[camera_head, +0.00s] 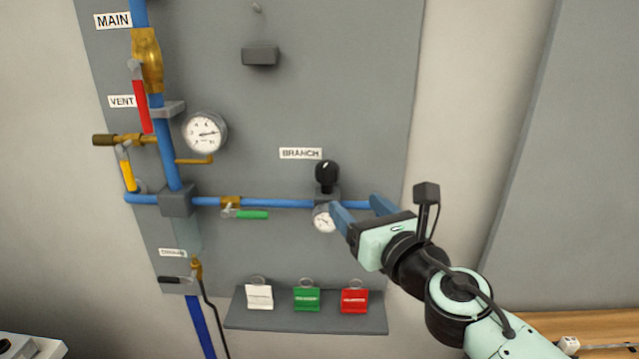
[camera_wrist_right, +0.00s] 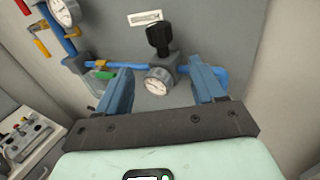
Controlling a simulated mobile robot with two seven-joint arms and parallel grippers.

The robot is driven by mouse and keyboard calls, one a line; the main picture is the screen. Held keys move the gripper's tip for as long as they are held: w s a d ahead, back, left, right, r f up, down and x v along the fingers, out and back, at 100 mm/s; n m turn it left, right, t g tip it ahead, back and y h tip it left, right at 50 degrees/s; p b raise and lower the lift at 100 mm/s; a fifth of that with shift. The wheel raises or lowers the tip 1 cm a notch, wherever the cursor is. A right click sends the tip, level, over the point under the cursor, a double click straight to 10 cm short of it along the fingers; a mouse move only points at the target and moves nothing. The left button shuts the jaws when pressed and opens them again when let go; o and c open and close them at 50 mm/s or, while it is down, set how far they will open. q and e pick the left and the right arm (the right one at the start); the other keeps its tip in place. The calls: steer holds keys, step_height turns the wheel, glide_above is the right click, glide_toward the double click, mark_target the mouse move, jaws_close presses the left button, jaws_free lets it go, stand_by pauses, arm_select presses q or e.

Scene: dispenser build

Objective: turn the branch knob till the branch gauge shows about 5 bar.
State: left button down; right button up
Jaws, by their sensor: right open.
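The black branch knob (camera_head: 327,174) stands upright on the regulator on the blue branch pipe, under the BRANCH label (camera_head: 301,153). The branch gauge (camera_head: 324,218) hangs just below it; its reading is too small to tell. My right gripper (camera_head: 362,204) is open and empty, just right of and below the knob, its blue fingers apart in front of the panel. In the right wrist view the knob (camera_wrist_right: 158,39) and the branch gauge (camera_wrist_right: 159,80) show beyond and between the two fingers (camera_wrist_right: 163,88), not touched. My left gripper is not in view.
A shelf (camera_head: 305,324) below holds white, green and red tags. The panel right of the knob is bare.

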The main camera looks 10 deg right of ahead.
mark_target(331, 178)
steer(key=w+p, duration=0.1)
steer(key=w, duration=0.3)
steer(key=w+a+p, duration=0.1)
steer(key=w, duration=0.3)
steer(key=w+a+p, duration=0.1)
steer(key=w, duration=0.4)
steer(key=shift+r+p, duration=0.3)
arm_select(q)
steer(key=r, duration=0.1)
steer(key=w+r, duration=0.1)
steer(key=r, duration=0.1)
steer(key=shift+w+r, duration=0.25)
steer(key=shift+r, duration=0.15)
arm_select(e)
steer(key=c, duration=0.9)
